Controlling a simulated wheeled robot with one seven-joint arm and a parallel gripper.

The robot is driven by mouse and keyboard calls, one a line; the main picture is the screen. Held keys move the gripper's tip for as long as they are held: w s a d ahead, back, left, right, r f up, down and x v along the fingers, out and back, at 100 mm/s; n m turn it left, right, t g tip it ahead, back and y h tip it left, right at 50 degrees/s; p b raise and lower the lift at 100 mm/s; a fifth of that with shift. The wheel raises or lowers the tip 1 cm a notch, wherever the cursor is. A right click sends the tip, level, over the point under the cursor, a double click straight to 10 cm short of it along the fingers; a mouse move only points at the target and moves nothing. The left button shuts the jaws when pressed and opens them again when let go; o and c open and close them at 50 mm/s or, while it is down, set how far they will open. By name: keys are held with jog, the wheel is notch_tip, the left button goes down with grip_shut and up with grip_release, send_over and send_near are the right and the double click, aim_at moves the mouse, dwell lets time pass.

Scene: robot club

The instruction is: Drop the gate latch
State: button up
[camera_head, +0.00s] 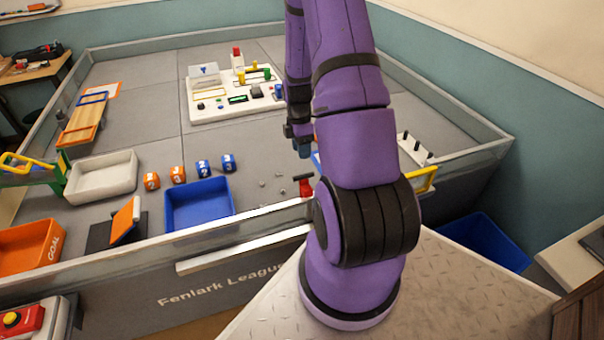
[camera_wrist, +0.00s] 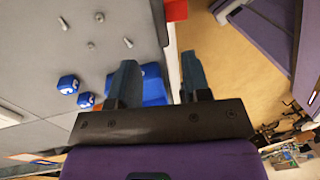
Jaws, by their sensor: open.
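A small red T-shaped piece (camera_head: 304,185), which looks like the gate latch, stands at the top of the arena's front wall, just left of my arm. A red part also shows at the top edge of the wrist view (camera_wrist: 176,10); the rest of it is cut off. My gripper (camera_head: 304,149) is above and behind the red piece in the head view, pointing down and apart from it. Its two blue-grey fingers (camera_wrist: 158,78) are open with nothing between them. My arm hides part of the wall to the right.
A blue tray (camera_head: 168,217), numbered orange and blue cubes (camera_head: 202,168) and loose small metal parts (camera_head: 280,175) lie inside the front wall (camera_head: 243,222). A white control board (camera_head: 231,112) stands behind. A yellow frame (camera_head: 424,180) is right of my arm.

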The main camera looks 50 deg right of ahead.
aim_at(306, 188)
jog(key=f, duration=0.3)
jog(key=s+f, duration=0.1)
jog(key=f, duration=0.2)
jog(key=a+f, duration=0.1)
jog(key=f, duration=0.2)
jog(key=shift+s+f, duration=0.1)
jog(key=shift+s, duration=0.15)
grip_shut()
